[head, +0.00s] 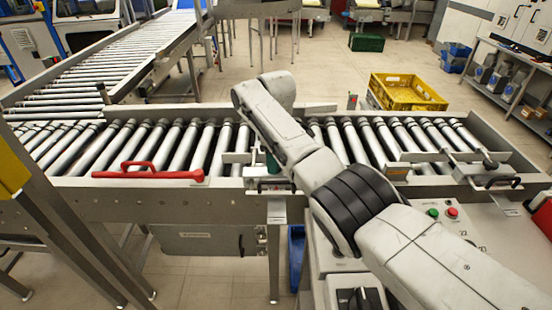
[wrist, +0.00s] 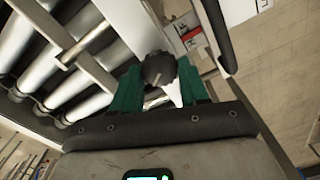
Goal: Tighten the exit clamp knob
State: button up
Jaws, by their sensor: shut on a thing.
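The dark round clamp knob (wrist: 158,67), with a pale line on its face, sits between the green fingers of my gripper (wrist: 157,76) in the wrist view. The fingers are shut on it, one on each side. In the head view my gripper (head: 271,163) shows only as a bit of green at the near rail of the roller conveyor, and my arm hides most of it and the knob. Whether this is the exit clamp cannot be told from a label.
The roller conveyor (head: 110,183) has a red lever (head: 150,173) on its near rail at left. A second clamp fitting (head: 489,166) is at the right end. A control panel with green and red buttons (head: 451,212) is at right. A yellow crate (head: 408,104) stands behind.

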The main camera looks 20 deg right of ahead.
jog(key=m, duration=0.6)
jog(key=shift+w+r+m, duration=0.1)
jog(key=shift+m, duration=0.2)
dwell(0.4)
jog(key=o, duration=1.1)
jog(key=shift+c, duration=0.2)
notch_tip(320, 180, up, 11)
jog(key=b, duration=0.1)
jog(key=shift+f, duration=0.2)
